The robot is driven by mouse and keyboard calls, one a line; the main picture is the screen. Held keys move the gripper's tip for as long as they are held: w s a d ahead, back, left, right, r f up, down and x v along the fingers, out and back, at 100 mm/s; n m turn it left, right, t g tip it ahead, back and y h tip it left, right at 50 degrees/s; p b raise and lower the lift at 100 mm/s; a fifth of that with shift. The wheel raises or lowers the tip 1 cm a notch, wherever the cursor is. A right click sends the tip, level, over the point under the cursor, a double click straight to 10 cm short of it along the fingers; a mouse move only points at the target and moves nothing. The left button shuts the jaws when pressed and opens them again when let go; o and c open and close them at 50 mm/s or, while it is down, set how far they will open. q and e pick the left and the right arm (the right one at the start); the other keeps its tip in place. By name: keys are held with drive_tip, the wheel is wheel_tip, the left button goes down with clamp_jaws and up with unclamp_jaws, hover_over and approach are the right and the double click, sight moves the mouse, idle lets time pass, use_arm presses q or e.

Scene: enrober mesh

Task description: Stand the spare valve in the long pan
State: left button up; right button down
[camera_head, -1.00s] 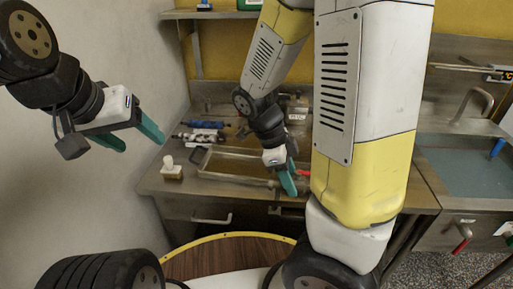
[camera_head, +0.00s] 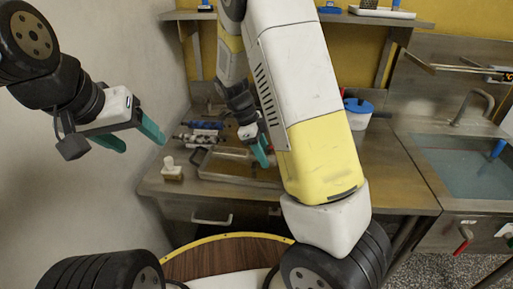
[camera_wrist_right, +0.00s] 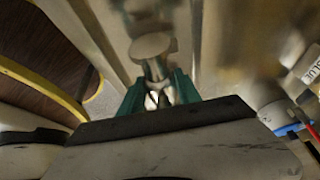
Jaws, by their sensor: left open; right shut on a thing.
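My left gripper (camera_head: 138,136) is open and empty, in the air at the left, in front of the pale wall. My right gripper (camera_head: 262,152) is over the right part of the long pan (camera_head: 212,177), a shallow metal pan on the steel counter; my right arm hides part of that area. In the right wrist view my right gripper (camera_wrist_right: 158,88) is shut on a metal piece with a round, flat end, which I take to be the spare valve (camera_wrist_right: 152,47). The valve cannot be made out in the head view. Whether it touches the pan, I cannot tell.
A small white-topped block (camera_head: 172,169) stands left of the pan. Dark and blue cylindrical items (camera_head: 203,133) lie behind it. A white container with a blue lid (camera_head: 358,112) stands at the back right. A sink (camera_head: 465,165) is further right. The counter's right front is clear.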

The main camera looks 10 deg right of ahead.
drive_tip(key=shift+f, duration=1.1)
drive_tip(key=shift+f, duration=0.15)
drive_tip(key=c, duration=0.8)
unclamp_jaws()
drive_tip(key=shift+c, duration=0.2)
